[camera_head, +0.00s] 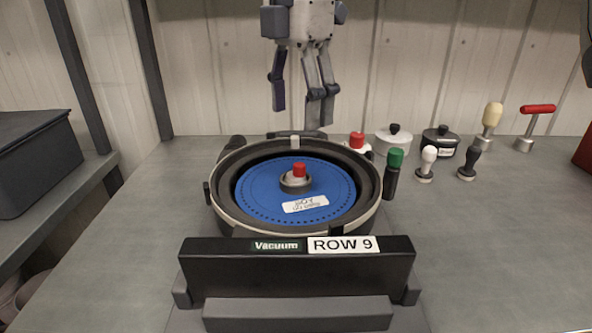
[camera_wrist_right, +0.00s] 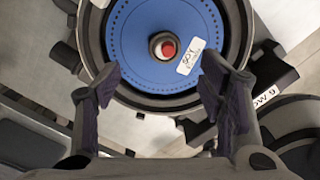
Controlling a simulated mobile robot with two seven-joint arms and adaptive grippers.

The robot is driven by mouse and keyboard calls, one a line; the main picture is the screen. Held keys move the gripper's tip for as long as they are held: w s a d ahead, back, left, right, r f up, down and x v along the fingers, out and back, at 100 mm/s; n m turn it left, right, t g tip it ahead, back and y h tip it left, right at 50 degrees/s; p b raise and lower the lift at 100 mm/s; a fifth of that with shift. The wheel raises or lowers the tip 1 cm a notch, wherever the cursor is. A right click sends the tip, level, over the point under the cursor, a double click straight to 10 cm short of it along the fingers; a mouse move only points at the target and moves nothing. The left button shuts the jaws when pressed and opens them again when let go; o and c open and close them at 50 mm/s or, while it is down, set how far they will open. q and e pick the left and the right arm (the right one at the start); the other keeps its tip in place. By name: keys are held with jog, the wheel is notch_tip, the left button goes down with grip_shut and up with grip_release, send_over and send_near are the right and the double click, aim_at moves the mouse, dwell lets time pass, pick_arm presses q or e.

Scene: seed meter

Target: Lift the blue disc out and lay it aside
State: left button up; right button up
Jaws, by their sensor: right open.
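The blue disc (camera_head: 262,197) lies inside the round black housing (camera_head: 366,208) of the seed meter, with a white handwritten label on it. A hub with a red knob (camera_head: 299,170) stands at its middle. In the right wrist view the blue disc (camera_wrist_right: 140,45) shows with the red-topped hub (camera_wrist_right: 163,46) and the label. My right gripper (camera_head: 300,108) hangs open and empty above and behind the meter, apart from it. In the right wrist view its fingers (camera_wrist_right: 160,88) frame the lower part of the disc. My left gripper is not in view.
A black bar (camera_head: 297,272) marked Vacuum and ROW 9 stands before the meter. To the right stand a green-topped tool (camera_head: 394,172), several knobbed tools, a white pot (camera_head: 393,140), a black pot (camera_head: 440,140) and a red-handled tool (camera_head: 535,127). The bench (camera_head: 500,240) at front right is clear.

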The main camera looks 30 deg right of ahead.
aim_at(296, 165)
jog(key=f, duration=0.6)
jog(key=s+a+f+p, duration=0.1)
jog(key=f, duration=0.3)
jog(key=shift+s+f, duration=0.1)
jog(key=shift+d+f, duration=0.1)
jog(key=shift+f, duration=0.15)
jog(key=c, duration=1.2)
